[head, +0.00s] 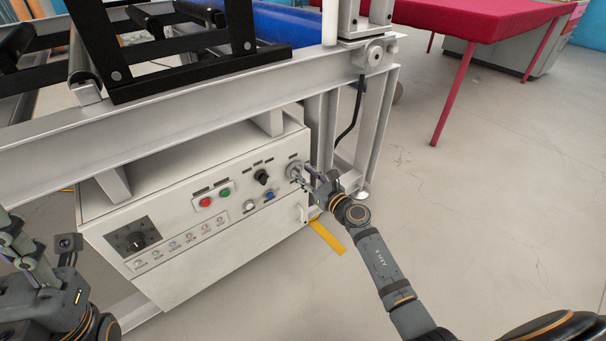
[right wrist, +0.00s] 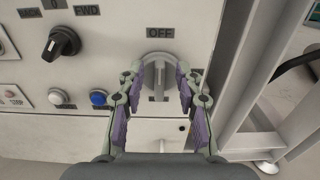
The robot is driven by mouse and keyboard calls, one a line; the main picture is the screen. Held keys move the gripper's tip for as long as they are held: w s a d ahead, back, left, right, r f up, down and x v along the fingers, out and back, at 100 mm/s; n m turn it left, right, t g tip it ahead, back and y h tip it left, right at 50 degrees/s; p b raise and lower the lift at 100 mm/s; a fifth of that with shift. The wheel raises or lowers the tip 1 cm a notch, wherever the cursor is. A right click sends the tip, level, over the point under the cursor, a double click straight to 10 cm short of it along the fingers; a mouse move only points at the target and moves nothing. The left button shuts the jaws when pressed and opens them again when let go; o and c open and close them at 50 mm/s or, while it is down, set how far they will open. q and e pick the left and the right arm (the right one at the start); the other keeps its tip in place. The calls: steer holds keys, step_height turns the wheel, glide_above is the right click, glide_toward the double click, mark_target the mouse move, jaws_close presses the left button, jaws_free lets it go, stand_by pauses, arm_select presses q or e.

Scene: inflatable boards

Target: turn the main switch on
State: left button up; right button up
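The main switch is a grey round knob with a raised bar handle (right wrist: 158,78). It sits under an OFF label (right wrist: 160,32) in the right wrist view, its bar upright. In the head view the switch (head: 294,171) is at the right end of the white control panel, partly covered by my gripper. My right gripper (right wrist: 160,84) is open, with one finger on each side of the knob and gaps visible beside the bar. It also shows in the head view (head: 313,180). My left gripper (head: 30,262) is at the lower left, away from the switch; its opening is unclear.
A steel frame leg (head: 372,135) stands right of the switch. Floor further right is clear.

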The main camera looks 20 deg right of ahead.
steer(key=shift+w+a, duration=0.2)
steer(key=shift+w, duration=0.3)
jaws_close()
